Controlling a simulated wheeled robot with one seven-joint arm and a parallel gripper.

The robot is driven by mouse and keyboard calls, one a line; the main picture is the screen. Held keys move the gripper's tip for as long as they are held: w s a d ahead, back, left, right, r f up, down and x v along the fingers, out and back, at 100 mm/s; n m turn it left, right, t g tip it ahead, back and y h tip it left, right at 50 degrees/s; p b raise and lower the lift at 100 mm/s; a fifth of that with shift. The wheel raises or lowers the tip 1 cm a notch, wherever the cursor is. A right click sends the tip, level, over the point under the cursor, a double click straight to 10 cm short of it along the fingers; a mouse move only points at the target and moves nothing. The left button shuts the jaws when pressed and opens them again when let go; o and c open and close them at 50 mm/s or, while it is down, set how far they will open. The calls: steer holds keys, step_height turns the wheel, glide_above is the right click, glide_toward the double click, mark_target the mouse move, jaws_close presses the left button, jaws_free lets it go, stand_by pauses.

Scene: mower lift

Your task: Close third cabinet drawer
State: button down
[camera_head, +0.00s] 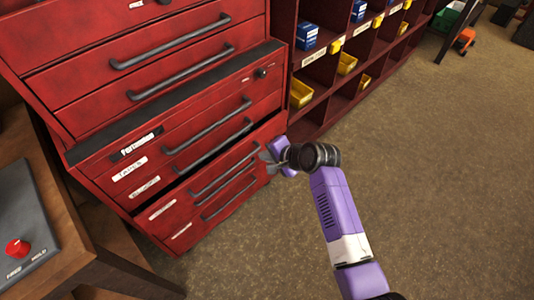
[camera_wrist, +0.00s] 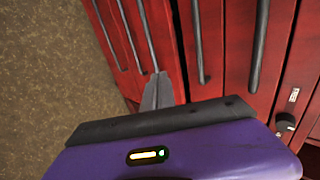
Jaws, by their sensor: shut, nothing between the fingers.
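The red cabinet (camera_head: 95,150) has a stack of drawers with dark bar handles. In its lower unit, the third drawer (camera_head: 172,202) stands slightly out, with a dark gap above its front. My gripper (camera_head: 268,156) is shut and empty at the right end of that drawer's front, close to its handle (camera_head: 225,174). In the wrist view my gripper (camera_wrist: 158,88) points at the red drawer fronts, beside the ends of the handles. I cannot tell whether the fingertips touch the front.
A red shelf rack (camera_head: 320,100) with yellow and blue bins stands right of the cabinet. A wooden bench (camera_head: 85,255) with a control box (camera_head: 25,225) is at the left. The brown floor (camera_head: 440,170) is clear at the right.

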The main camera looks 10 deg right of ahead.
steer(key=shift+s+d+r, duration=0.2)
steer(key=shift+s+r, duration=0.05)
steer(key=s+a+f+n+g+y+b, duration=0.1)
steer(key=s+a+f+n+y+b, duration=0.2)
steer(key=s+a+f+b, duration=1.25)
steer(key=m+t+y+p, duration=0.1)
steer(key=m+t+y, duration=0.15)
steer(key=t, duration=0.55)
glide_toward(172, 198)
steer(key=shift+m+h, duration=0.25)
steer(key=b+x, duration=0.2)
steer(key=x, duration=0.3)
steer(key=shift+w+a+r, duration=0.1)
steer(key=shift+w+a, duration=0.15)
steer(key=shift+a, duration=0.1)
steer(key=shift+w+a+r+b, duration=0.1)
steer(key=shift+w+a+b, duration=0.2)
steer(key=shift+w+b, duration=0.1)
